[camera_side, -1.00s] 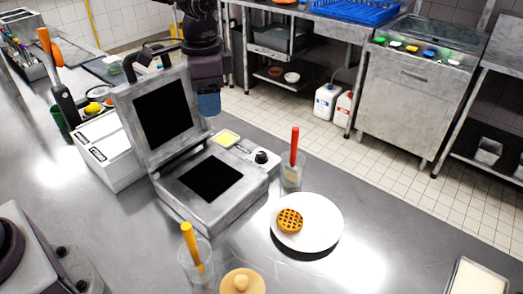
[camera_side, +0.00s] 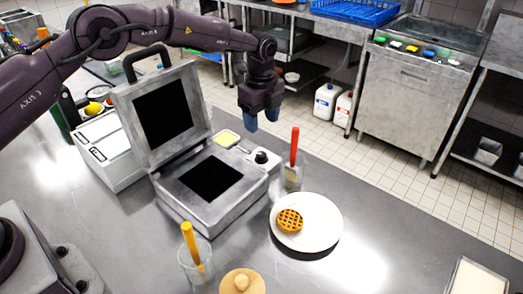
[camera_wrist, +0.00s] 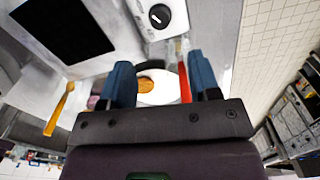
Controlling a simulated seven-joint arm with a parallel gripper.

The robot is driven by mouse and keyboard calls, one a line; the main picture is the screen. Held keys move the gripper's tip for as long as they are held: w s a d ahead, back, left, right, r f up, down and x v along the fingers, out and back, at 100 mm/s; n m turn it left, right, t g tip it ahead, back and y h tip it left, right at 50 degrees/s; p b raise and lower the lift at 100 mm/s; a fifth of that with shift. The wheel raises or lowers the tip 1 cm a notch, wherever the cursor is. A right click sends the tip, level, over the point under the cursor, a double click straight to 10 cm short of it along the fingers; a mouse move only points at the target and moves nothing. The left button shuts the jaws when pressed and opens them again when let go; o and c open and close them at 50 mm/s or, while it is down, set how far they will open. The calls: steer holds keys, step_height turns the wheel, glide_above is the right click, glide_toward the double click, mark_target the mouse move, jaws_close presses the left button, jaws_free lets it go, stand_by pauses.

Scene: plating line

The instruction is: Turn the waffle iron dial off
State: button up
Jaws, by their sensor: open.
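The waffle iron (camera_side: 213,207) stands open on the steel counter, its lid raised and its dark lower plate bare. Its dial (camera_side: 261,157) is a black knob on a white panel at the right rear of the iron. In the wrist view the dial (camera_wrist: 159,16) shows a white mark across it; I cannot tell its setting. My gripper (camera_side: 261,120) has blue fingertips and hangs above the dial, apart from it. In the wrist view my gripper (camera_wrist: 160,84) is open, with nothing between its fingers.
A clear cup with a red-handled tool (camera_side: 294,148) stands close right of the dial. A white plate (camera_side: 325,225) holds a waffle (camera_side: 290,220). A yellow-handled tool (camera_side: 190,243) stands in another cup in front. A yellow block (camera_side: 227,137) lies behind the iron.

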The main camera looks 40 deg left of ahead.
mark_target(261, 154)
step_height(261, 154, down, 10)
stand_by(0.3)
steer(key=c, duration=0.9)
